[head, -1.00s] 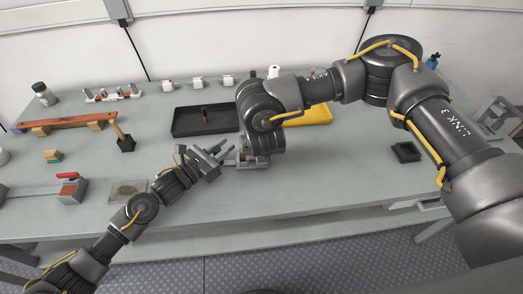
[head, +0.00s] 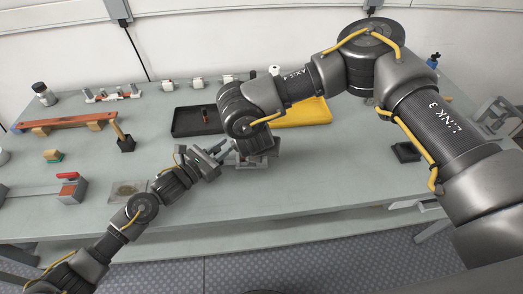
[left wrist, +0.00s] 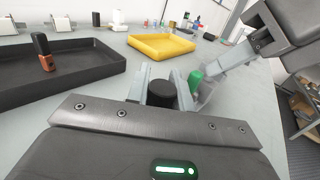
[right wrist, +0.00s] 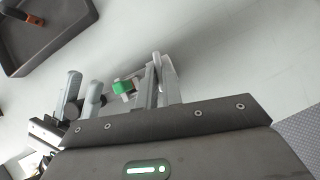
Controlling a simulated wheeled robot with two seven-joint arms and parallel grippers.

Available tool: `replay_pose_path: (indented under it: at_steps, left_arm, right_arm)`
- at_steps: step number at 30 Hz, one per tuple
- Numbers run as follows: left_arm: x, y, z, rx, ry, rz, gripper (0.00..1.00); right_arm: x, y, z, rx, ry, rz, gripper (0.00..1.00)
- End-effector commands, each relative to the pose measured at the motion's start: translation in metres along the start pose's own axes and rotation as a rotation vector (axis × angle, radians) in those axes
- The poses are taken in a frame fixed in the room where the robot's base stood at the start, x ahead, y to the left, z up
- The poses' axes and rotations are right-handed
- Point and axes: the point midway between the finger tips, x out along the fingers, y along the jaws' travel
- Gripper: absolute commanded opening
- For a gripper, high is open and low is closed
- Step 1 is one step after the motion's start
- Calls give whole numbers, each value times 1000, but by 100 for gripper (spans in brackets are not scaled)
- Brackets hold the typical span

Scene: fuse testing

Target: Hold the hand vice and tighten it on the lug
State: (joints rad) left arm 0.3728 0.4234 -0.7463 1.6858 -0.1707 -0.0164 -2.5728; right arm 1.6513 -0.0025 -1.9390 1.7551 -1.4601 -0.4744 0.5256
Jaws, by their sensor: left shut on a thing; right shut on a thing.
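My left gripper (head: 226,151) is at the middle of the bench, close to my right gripper. In the left wrist view its fingers (left wrist: 163,85) are shut on a short black cylinder (left wrist: 162,94), which looks like the hand vice's handle. A green piece (left wrist: 195,81) is just right of it, beside my right gripper's fingers. In the right wrist view my right gripper (right wrist: 157,75) has its fingers close together on something thin that they mostly hide. The green piece (right wrist: 122,87) with pale metal is left of them. I cannot make out the lug.
A black tray (head: 184,133) with a brown and black item and a yellow tray (head: 318,122) lie behind the grippers. A small black tray (head: 404,152) is at right. A red-handled block (head: 70,190) is at left.

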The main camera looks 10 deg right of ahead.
Motion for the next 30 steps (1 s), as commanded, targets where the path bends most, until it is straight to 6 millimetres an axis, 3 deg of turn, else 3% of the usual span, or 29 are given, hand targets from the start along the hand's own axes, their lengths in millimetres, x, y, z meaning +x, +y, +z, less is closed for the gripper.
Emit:
replay_pose_path:
  at_steps: [4, 5, 8, 17, 30]
  left_arm:
    - [1, 0, 2, 0, -6, 0, 0]
    - [1, 0, 2, 0, -6, 0, 0]
    - [1, 0, 2, 1, -6, 0, 0]
    - [0, 0, 1, 1, -3, 0, 0]
    - [0, 0, 0, 0, -1, 0, 0]
  right_arm:
    - [2, 0, -4, -2, 8, -1, 0]
    - [2, 0, -4, -2, 8, -1, 12]
    - [2, 0, -3, -2, 8, -1, 23]
    - [-1, 0, 0, -1, 3, 0, 23]
    - [-31, 0, 19, -1, -1, 1, 23]
